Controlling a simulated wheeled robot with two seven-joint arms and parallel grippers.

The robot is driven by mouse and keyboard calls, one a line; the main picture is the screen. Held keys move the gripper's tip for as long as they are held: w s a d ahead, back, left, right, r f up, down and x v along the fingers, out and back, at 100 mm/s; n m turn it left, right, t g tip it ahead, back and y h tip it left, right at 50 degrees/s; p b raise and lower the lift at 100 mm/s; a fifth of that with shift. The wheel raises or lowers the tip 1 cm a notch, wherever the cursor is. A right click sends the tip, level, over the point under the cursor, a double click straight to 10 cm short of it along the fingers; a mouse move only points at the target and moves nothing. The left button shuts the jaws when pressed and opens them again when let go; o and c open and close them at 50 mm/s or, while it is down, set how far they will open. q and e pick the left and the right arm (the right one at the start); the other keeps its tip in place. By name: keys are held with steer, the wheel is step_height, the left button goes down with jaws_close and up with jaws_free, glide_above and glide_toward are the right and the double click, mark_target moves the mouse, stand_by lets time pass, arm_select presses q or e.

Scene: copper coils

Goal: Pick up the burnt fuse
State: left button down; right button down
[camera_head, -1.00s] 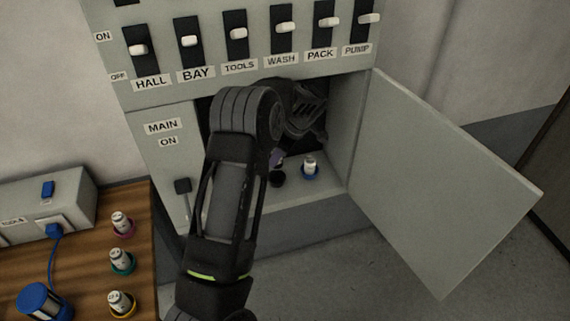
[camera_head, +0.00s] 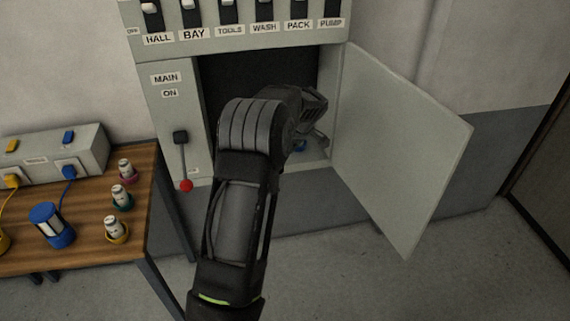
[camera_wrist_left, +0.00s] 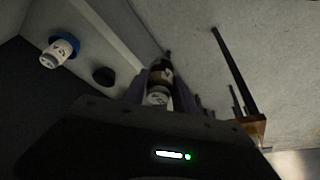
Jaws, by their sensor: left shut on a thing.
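In the left wrist view my left gripper (camera_wrist_left: 163,86) is shut on a fuse with a dark, blackened upper part and a pale labelled end (camera_wrist_left: 159,97). The held fuse looks clear of the dark round socket (camera_wrist_left: 104,76) beside it. A white fuse with a blue base (camera_wrist_left: 60,50) stands in the cabinet; only its blue base shows in the head view (camera_head: 300,147). My right gripper is not in view.
The cabinet door (camera_head: 400,150) stands open to the right. The main lever (camera_head: 184,165) with its red knob points down at the left.

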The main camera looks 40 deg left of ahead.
arm_select(q)
steer(key=shift+s+d, duration=0.2)
steer(key=shift+d, duration=0.1)
steer(key=shift+a, duration=0.1)
stand_by(0.4)
